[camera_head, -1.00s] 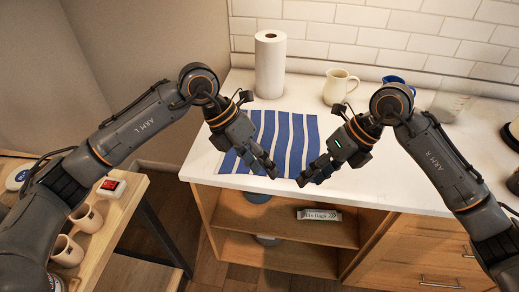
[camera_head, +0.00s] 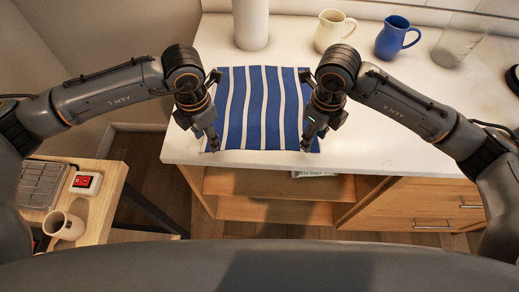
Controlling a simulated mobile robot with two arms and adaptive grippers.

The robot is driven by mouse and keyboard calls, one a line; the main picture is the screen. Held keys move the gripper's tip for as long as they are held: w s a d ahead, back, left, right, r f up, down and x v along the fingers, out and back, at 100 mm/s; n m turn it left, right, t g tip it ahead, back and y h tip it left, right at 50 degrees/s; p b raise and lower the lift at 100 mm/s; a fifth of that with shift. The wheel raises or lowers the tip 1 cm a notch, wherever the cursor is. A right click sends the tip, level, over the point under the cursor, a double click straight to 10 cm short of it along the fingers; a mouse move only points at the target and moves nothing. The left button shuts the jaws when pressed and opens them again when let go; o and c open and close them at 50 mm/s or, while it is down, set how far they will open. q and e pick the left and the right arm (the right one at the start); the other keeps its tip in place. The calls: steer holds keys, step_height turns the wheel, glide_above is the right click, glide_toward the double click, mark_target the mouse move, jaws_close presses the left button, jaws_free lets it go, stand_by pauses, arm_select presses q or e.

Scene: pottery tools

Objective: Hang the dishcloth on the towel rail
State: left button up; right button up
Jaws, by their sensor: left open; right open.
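The dishcloth (camera_head: 262,108), blue with white stripes, lies flat on the white countertop near its front edge. My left gripper (camera_head: 210,145) points down at the cloth's front left corner, its fingers open. My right gripper (camera_head: 308,143) points down at the cloth's front right corner, also open. Whether the fingertips touch the cloth cannot be told. No towel rail can be made out in the view.
Behind the cloth stand a paper towel roll (camera_head: 250,24), a cream jug (camera_head: 333,32), a blue jug (camera_head: 396,37) and a clear glass vessel (camera_head: 457,44). Open shelves (camera_head: 265,183) and drawers (camera_head: 425,203) lie below the counter (camera_head: 400,130). A wooden side table (camera_head: 93,212) holds a mug (camera_head: 64,226) and a red switch box (camera_head: 86,182).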

arm_select(q)
steer(key=shift+f, duration=0.5)
arm_select(e)
steer(key=shift+s+f, duration=0.1)
steer(key=shift+f, duration=0.45)
arm_select(q)
steer(key=shift+f, duration=0.1)
arm_select(e)
steer(key=shift+f, duration=0.1)
arm_select(q)
steer(key=shift+f, duration=0.2)
arm_select(e)
steer(key=shift+f, duration=0.2)
arm_select(q)
steer(key=shift+r, duration=0.1)
arm_select(e)
steer(key=shift+r, duration=0.1)
arm_select(q)
jaws_close()
arm_select(e)
jaws_close()
steer(key=shift+d+f, duration=0.1)
steer(key=shift+f, duration=0.1)
arm_select(q)
steer(key=shift+s, duration=0.15)
arm_select(e)
steer(key=shift+s+f, duration=0.1)
